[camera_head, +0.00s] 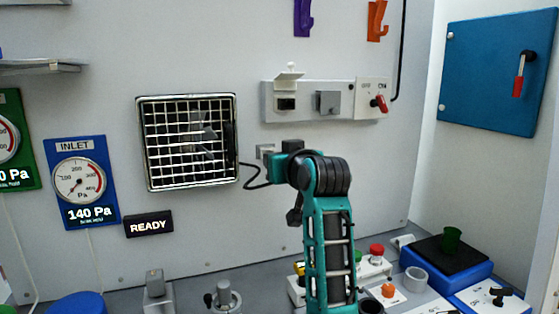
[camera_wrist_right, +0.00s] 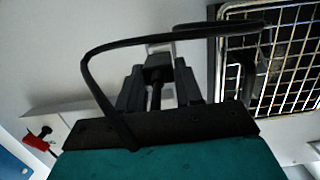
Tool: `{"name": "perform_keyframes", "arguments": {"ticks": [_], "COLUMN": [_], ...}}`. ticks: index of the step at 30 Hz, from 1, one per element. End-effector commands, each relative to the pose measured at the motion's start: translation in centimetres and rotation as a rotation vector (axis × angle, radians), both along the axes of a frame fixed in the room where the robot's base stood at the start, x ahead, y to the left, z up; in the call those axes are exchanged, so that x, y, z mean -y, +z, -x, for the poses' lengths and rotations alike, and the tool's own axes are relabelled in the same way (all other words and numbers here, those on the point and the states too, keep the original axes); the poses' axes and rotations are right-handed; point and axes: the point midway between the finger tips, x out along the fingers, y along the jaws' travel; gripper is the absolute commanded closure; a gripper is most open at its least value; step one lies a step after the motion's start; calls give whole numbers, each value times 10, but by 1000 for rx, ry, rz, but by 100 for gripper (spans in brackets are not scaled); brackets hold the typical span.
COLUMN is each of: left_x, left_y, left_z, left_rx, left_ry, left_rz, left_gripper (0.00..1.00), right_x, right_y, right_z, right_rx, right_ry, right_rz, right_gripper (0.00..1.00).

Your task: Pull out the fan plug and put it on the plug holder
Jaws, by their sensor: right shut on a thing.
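The fan (camera_head: 188,142) is set in the wall behind a square grille; its grille also shows in the right wrist view (camera_wrist_right: 285,60). A dark cable (camera_head: 253,184) loops from the fan's lower right to my right gripper (camera_head: 277,153), and the cable arches across the wrist view (camera_wrist_right: 125,42). My right gripper (camera_wrist_right: 158,85) is shut on a dark piece (camera_wrist_right: 157,72), apparently the fan plug, mostly hidden between the jaws. A light grey block (camera_head: 265,151) shows just beyond the fingertips; I cannot tell whether it is the plug holder. My left gripper is out of view.
A wall panel (camera_head: 306,112) above my gripper has an empty-looking socket with raised flap (camera_head: 287,103), a grey box (camera_head: 327,102) and a red-handled switch (camera_head: 379,103). Bench items, including a black-topped blue unit (camera_head: 447,262), stand below right.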

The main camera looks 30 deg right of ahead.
Motion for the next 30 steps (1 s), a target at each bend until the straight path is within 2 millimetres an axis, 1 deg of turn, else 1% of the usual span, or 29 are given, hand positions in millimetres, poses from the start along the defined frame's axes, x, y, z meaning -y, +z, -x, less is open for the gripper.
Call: {"name": "perform_keyframes", "arguments": {"ticks": [5,30], "left_x": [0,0], "left_y": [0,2], "left_z": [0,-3], "left_rx": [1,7], "left_ry": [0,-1], "left_rz": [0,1], "left_gripper": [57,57], "right_x": [0,5], "right_y": [0,1], "right_z": [-2,-22], "right_rx": [1,1], "right_ry": [0,0], "right_rz": [0,0], "right_gripper": [100,100]}}
